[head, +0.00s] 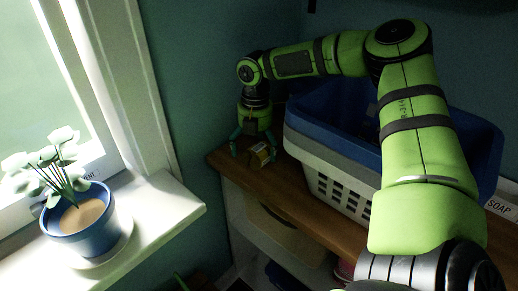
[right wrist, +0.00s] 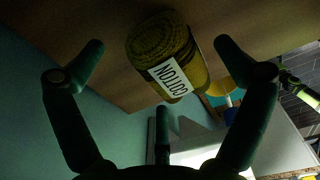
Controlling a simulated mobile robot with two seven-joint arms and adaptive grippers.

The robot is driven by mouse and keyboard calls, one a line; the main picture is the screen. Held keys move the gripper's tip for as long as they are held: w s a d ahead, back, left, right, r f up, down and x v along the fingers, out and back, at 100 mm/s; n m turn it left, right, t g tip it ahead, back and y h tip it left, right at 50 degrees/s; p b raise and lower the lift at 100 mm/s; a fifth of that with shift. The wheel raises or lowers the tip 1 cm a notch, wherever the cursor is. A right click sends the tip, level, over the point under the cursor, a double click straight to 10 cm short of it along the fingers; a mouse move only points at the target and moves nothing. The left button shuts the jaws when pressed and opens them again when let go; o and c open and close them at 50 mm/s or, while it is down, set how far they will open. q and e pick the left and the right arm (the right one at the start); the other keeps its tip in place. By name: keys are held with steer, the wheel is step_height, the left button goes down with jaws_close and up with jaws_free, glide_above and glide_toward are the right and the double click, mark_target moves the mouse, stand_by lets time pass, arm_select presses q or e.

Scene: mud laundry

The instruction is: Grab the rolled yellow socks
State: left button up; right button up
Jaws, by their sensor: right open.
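The rolled yellow socks (head: 262,155) lie near the left end of the wooden shelf top in the head view, small and partly hidden by my gripper. In the right wrist view the yellow sock roll (right wrist: 165,52) shows clearly, with a white band reading COTTON. My right gripper (head: 253,150) points down over the socks, left of the basket. In the right wrist view its fingers (right wrist: 160,65) are spread apart on either side of the roll, with a gap to it on both sides. My left gripper is not in view.
A blue basket (head: 455,125) in a white perforated one (head: 340,187) stands right of the socks on the wooden shelf top (head: 240,178). A blue pot (head: 78,240) with a plant sits on the white windowsill (head: 165,205) at left. A soap label (head: 501,208) is at far right.

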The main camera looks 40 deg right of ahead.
steer(key=shift+a+f, duration=0.1)
steer(key=shift+f, duration=0.05)
steer(key=c, duration=1.2)
